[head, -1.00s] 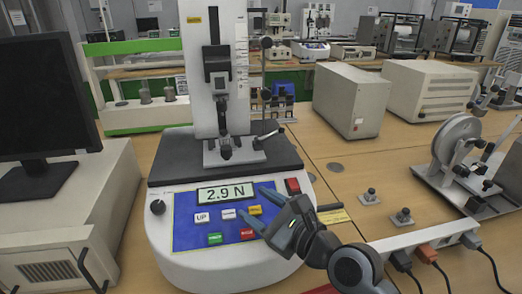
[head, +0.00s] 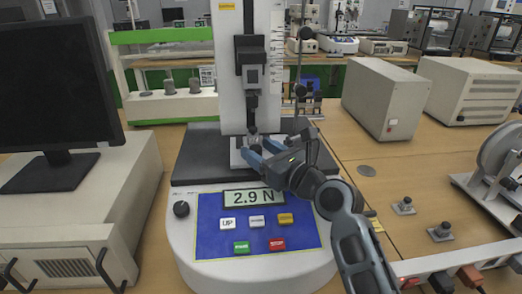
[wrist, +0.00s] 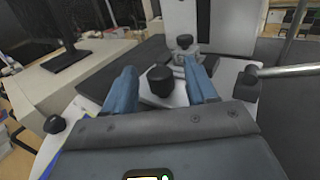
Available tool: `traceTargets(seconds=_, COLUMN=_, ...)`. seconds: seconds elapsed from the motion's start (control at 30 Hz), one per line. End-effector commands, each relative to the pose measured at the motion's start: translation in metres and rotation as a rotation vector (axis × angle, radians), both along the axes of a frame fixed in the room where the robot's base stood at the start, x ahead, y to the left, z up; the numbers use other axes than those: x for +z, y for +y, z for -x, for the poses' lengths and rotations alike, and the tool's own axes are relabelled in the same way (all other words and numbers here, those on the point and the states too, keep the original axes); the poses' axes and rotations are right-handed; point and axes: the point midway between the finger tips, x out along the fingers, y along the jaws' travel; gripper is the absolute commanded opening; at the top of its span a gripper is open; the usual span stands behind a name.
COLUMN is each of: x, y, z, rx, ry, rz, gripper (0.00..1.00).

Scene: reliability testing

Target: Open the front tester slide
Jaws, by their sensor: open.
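The tester (head: 228,70) is a white column on a white base with a black top plate (head: 200,160), a blue button panel (head: 210,240) and a display reading 2.9 N (head: 252,197). A small metal fixture (head: 236,150) stands on the plate below the dark upper clamp (head: 250,65). My gripper (head: 249,153) is open at this fixture, hiding part of it. In the wrist view, a black knob (wrist: 160,80) shows between the two blue fingers, with a gap on both sides. A second dark knob (wrist: 184,42) is farther back.
A monitor (head: 55,80) on a beige cabinet (head: 70,215) stands left. A metal bar (wrist: 288,71) with a black end is right of the fingers. Beige boxes (head: 385,98) stand at the right rear. A power strip (head: 450,260) lies at the lower right.

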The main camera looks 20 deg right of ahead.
Motion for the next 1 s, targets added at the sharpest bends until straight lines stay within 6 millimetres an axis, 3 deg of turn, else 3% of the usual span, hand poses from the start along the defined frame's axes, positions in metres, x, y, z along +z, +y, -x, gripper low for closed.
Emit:
traceTargets(seconds=0.27, x=-0.0002, y=0.0008, z=-0.0022, rx=0.0, ry=0.0, rz=0.001, gripper=0.57)
traceTargets(seconds=0.87, x=-0.0002, y=0.0008, z=-0.002, rx=0.0, ry=0.0, rz=0.001, gripper=0.01)
traceTargets(seconds=1.0, x=-0.0002, y=0.0007, z=-0.0019, rx=0.0, ry=0.0, rz=0.001, gripper=0.0)
